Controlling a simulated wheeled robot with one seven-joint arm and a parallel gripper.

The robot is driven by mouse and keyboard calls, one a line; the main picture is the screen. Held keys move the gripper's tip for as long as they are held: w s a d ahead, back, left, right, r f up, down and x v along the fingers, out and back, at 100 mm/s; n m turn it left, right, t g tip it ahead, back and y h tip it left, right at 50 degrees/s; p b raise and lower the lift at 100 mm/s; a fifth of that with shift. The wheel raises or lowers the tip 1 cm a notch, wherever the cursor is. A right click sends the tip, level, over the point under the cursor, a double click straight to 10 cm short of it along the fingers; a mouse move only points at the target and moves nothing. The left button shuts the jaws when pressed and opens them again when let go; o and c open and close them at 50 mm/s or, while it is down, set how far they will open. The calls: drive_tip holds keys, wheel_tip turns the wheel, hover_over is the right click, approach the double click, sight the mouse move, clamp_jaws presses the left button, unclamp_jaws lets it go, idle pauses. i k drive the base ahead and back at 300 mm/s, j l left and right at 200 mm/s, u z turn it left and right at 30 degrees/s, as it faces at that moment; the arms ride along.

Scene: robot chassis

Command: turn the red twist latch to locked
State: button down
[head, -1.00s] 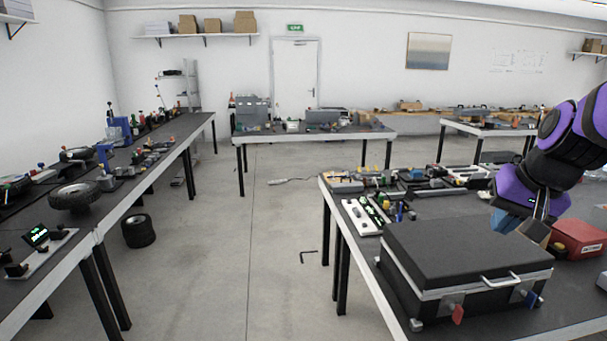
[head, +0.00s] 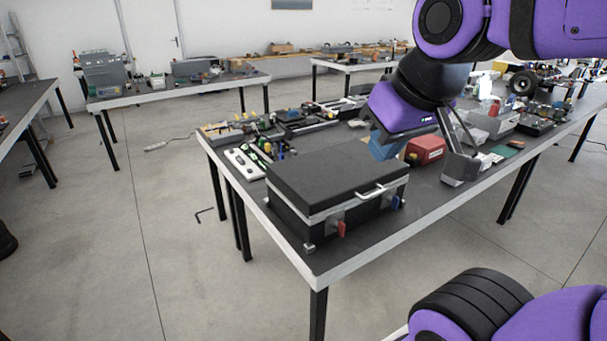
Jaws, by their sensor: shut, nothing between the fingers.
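The red twist latch (head: 341,229) is on the front face of a black case (head: 290,213), left of the handle. Its red tab hangs about upright; I cannot tell whether it is locked. A blue latch (head: 395,202) sits on the same face, further right. The case lid (head: 325,178) is down, with a silver handle (head: 371,192) at its front edge. My gripper (head: 460,170) is shut and empty, to the right of the case and apart from both latches. Its fingers point down, and the exact gap to the table is unclear.
A red box (head: 426,150) stands behind, between case and gripper. A blue piece (head: 388,147) shows below my purple hand. White trays (head: 244,162) and small parts lie left of and behind the case. The table front edge (head: 390,243) is clear.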

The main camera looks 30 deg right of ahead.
sight(340, 226)
drive_tip(key=z, duration=0.75)
drive_tip(key=j+z, duration=0.1)
drive_tip(key=j, duration=0.2)
drive_tip(key=k+j+z, duration=0.1)
drive_tip(key=j+z, duration=0.25)
drive_tip(key=k+j+z, duration=0.1)
drive_tip(key=z, duration=0.25)
drive_tip(key=j, duration=0.1)
